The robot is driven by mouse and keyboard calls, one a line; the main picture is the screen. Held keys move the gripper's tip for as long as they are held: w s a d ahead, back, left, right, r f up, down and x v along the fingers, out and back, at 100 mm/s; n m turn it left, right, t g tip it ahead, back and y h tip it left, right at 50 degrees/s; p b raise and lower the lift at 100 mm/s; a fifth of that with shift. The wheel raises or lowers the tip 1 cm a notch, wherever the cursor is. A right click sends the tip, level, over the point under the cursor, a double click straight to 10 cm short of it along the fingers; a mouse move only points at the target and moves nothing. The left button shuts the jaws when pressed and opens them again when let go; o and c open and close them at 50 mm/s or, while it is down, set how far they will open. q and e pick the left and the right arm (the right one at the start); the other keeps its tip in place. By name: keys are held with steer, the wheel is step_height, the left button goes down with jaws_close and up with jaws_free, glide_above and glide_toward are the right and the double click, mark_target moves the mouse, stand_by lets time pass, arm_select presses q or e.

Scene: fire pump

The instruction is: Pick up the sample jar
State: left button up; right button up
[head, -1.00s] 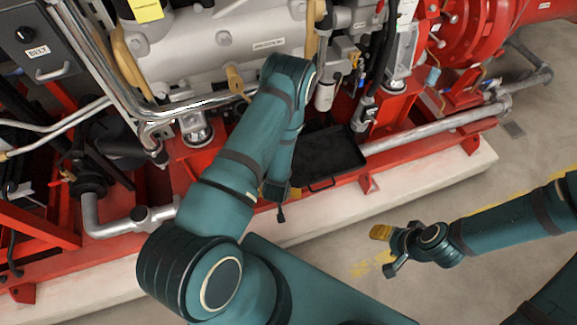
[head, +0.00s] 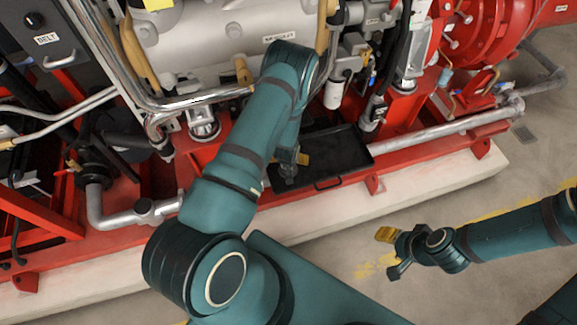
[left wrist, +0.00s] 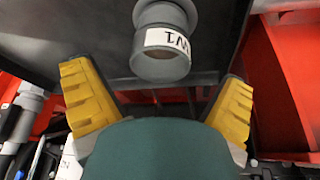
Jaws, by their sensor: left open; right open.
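In the left wrist view, a short grey cylinder with a white, partly readable label, which looks like the sample jar (left wrist: 162,63), shows ahead of my left gripper (left wrist: 157,76). It lies between the lines of the two spread yellow fingers, and neither finger touches it. In the head view my left gripper (head: 292,166) is over the left part of a black tray (head: 338,158). My left arm covers part of that area, and I cannot make out the jar there. My right gripper (head: 391,253) is open and empty above the floor at the right.
The red pump frame (head: 420,143) runs along a pale plinth (head: 440,187). A steel pipe (head: 430,138) lies right of the tray. A white cylinder (head: 334,95) and hoses hang above the tray. The concrete floor in front is clear.

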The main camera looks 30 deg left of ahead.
arm_select(q)
steer(key=b+x, duration=0.1)
steer(key=x, duration=0.4)
steer(key=shift+s, duration=0.1)
steer(key=c, duration=1.3)
